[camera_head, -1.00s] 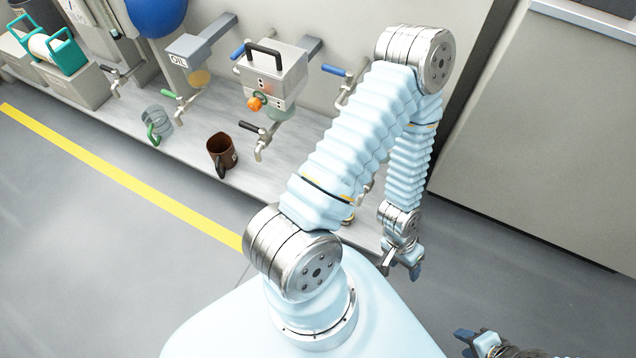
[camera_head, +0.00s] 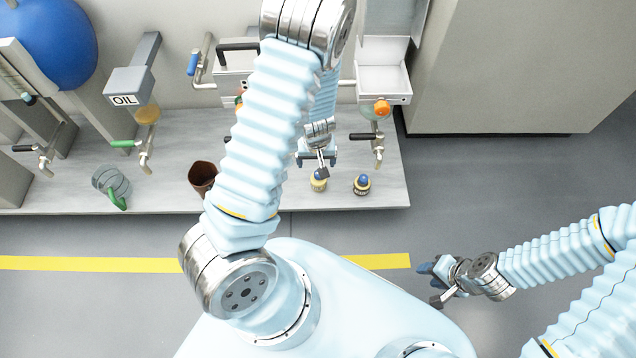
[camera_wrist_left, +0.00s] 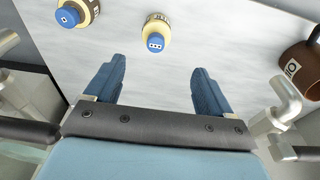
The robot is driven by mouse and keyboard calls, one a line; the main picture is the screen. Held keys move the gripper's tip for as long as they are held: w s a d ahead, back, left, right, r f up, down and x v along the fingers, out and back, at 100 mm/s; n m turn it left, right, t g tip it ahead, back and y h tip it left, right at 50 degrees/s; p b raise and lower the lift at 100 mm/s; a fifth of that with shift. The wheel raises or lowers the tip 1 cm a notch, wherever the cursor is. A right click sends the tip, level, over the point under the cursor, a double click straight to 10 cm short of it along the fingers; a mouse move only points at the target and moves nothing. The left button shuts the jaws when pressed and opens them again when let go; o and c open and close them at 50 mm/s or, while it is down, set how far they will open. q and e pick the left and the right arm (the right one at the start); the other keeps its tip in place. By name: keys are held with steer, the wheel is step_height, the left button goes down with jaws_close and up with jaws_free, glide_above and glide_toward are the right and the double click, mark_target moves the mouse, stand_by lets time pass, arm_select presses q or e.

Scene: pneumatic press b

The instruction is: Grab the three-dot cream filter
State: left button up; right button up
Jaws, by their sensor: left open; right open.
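A cream filter (camera_head: 318,182) with a blue cap stands upright on the grey bench, close to the front edge. In the left wrist view this filter (camera_wrist_left: 156,27) lies ahead of the fingertips, between their lines; its cap mark looks like three dots, though small. A second blue-capped filter (camera_head: 361,186) with a dark band stands to its right; in the wrist view it (camera_wrist_left: 76,12) is at the upper left. My left gripper (camera_head: 317,163) is open and empty, just behind the first filter; it also shows in the wrist view (camera_wrist_left: 158,72). My right gripper (camera_head: 437,284) is open, beyond the bench front.
A brown mug (camera_head: 201,176) stands left of the filters, and a clear mug with a green handle (camera_head: 112,186) further left. Metal taps (camera_head: 378,148) project over the bench (camera_head: 270,196). The bench is bare right of the filters.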

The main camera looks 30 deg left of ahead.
mark_target(316, 174)
arm_select(q)
steer(key=f, duration=0.2)
steer(key=f+b, duration=0.1)
steer(key=f, duration=0.1)
steer(key=f+b, duration=0.1)
steer(key=f, duration=0.2)
steer(key=shift+w+a, duration=0.25)
steer(key=shift+w, duration=0.15)
steer(key=f+b, duration=0.1)
steer(key=f, duration=0.1)
steer(key=w+f+b, duration=0.1)
steer(key=f, duration=0.2)
steer(key=shift+w+f, duration=0.1)
steer(key=shift+f, duration=0.25)
steer(key=shift+d+r, duration=0.1)
steer(key=c, duration=1.1)
